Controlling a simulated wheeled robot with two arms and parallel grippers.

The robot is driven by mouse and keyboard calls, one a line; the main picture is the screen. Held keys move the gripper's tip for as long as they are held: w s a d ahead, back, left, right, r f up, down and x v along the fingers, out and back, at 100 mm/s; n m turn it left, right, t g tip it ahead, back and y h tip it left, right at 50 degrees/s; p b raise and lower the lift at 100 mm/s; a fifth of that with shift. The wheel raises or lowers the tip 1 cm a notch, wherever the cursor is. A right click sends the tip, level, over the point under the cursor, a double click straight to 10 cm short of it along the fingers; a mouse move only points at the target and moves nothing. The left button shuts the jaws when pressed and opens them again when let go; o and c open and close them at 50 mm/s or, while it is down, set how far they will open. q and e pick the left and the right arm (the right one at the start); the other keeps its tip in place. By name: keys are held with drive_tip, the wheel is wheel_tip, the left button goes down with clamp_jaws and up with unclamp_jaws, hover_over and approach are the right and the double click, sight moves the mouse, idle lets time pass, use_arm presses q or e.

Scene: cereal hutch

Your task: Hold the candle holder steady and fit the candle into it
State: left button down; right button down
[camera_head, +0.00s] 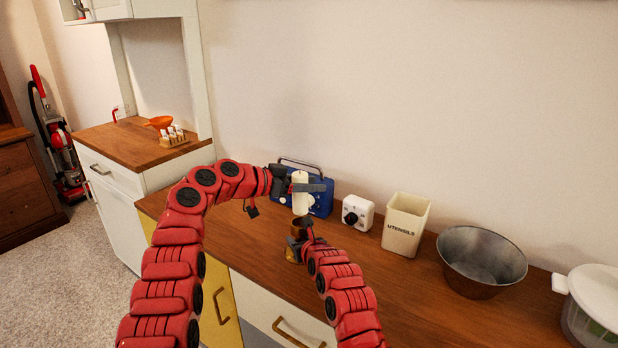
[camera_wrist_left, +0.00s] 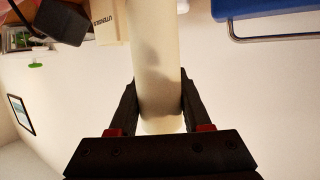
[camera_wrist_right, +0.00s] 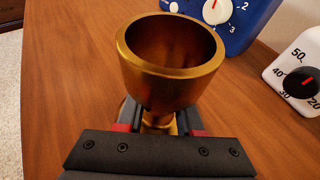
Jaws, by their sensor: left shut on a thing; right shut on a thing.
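A cream candle (camera_head: 300,194) stands upright, held by my left gripper (camera_head: 298,188), which is shut on it. In the left wrist view the candle (camera_wrist_left: 158,70) sits between the two dark fingers (camera_wrist_left: 160,100). A brass candle holder (camera_head: 295,246) stands on the wooden counter, below the candle. My right gripper (camera_head: 298,243) is shut on its stem. In the right wrist view the holder's cup (camera_wrist_right: 170,55) is open at the top and empty, and the fingers are partly hidden beneath it. The candle's lower end is just above the cup in the head view.
A blue radio (camera_head: 318,203) stands behind the candle. To its right on the counter (camera_head: 395,290) are a white timer (camera_head: 357,212), a utensils pot (camera_head: 405,224), a metal bowl (camera_head: 482,262) and a white-lidded container (camera_head: 596,300). The counter's front edge is close to the holder.

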use_arm(q)
drive_tip(key=shift+f, duration=2.35)
drive_tip(key=shift+c, duration=1.4)
unclamp_jaws()
drive_tip(key=v, duration=1.2)
drive_tip(key=shift+f, duration=0.15)
